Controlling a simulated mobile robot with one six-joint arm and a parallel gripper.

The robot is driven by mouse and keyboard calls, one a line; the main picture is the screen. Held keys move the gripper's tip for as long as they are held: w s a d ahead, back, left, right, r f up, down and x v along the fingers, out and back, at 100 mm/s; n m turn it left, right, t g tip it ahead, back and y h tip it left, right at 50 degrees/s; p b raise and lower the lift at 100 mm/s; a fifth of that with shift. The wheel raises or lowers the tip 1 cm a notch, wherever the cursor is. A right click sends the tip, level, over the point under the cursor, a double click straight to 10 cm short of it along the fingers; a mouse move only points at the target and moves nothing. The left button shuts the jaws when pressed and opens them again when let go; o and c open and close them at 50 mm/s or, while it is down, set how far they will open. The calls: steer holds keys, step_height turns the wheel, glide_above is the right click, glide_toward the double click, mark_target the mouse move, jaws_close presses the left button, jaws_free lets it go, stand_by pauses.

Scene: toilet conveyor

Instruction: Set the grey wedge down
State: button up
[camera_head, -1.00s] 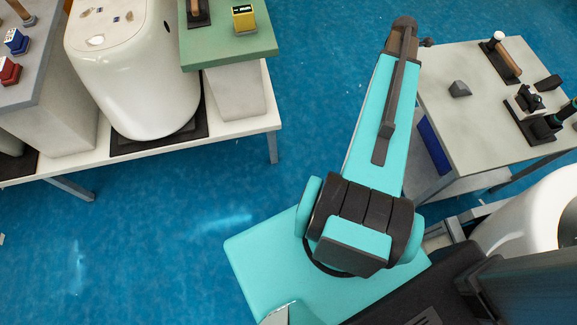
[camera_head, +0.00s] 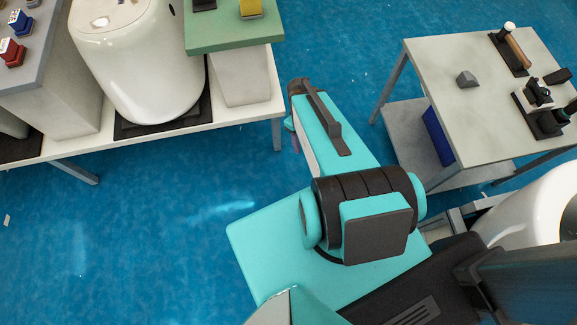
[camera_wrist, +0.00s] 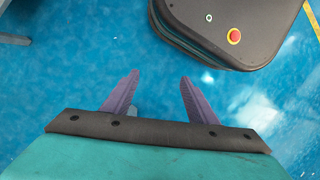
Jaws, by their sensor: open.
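The grey wedge (camera_head: 467,79) rests on the light grey table (camera_head: 447,120) at the right in the head view, near the table's left part. It stands clear of the other things there. My gripper (camera_wrist: 152,92) is open in the wrist view, with two purple fingers spread apart and nothing between them but blue floor. In the head view my arm points up and left, away from that table. My gripper is mostly hidden there behind the arm.
Hammer-like tool (camera_head: 510,47) and dark holders (camera_head: 540,115) stand on the table's right side. A blue bin (camera_head: 437,136) sits on its lower shelf. A white toilet (camera_head: 137,60) and green-topped block (camera_head: 235,33) stand on the left bench. Blue floor lies between.

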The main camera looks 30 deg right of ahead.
steer(key=s+a+f+m+g, duration=0.2)
steer(key=s+a+f+m, duration=0.2)
steer(key=s+a, duration=0.8)
steer(key=shift+a+f, duration=0.2)
steer(key=shift+f, duration=0.1)
